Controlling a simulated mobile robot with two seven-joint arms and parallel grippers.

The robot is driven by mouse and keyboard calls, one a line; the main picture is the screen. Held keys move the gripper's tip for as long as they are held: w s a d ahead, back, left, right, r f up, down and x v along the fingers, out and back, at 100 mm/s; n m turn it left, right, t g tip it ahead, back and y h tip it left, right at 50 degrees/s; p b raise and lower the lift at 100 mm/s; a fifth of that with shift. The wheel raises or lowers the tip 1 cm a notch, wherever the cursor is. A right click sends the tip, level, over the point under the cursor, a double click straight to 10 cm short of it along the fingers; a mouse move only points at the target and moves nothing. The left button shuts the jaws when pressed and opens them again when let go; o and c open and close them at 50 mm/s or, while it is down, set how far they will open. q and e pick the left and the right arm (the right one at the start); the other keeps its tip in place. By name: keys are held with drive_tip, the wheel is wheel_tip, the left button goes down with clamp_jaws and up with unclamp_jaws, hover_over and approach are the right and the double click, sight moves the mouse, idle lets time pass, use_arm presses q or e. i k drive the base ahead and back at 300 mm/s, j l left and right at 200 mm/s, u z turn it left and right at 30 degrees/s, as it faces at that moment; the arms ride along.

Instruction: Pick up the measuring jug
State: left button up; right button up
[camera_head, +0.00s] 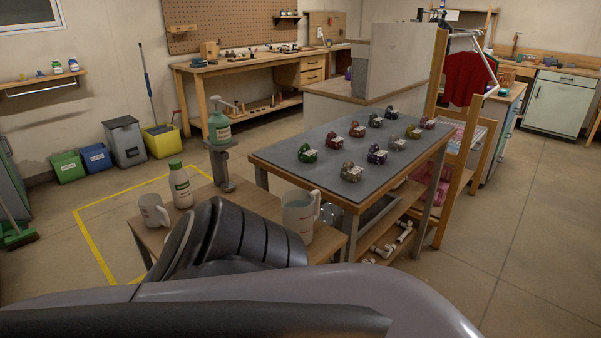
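A pale grey jug (297,218) with a handle on its right side and small markings on its front stands upright at the right end of the small wooden table (328,243). I take it to be the measuring jug. A dark ribbed part of my own arm covers the table's front just left of the jug; I cannot tell whether they touch. Neither of my grippers shows, and no fingertips can be seen.
On the same table, a grey mug (153,211) and a white bottle with a green cap (180,186) stand at the left. A green pump bottle (219,127) sits on a post behind. A grey-topped table (340,180) with several small colored objects stands close behind the jug.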

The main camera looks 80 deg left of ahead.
sight(304, 215)
drive_tip(key=i+u, duration=0.2)
drive_tip(key=u, duration=0.2)
drive_tip(key=i+u, duration=0.15)
drive_tip(key=u, duration=0.2)
drive_tip(key=i+l+u, duration=0.1)
drive_tip(key=u, duration=0.3)
drive_tip(key=i+l, duration=0.05)
drive_tip(key=i, duration=0.05)
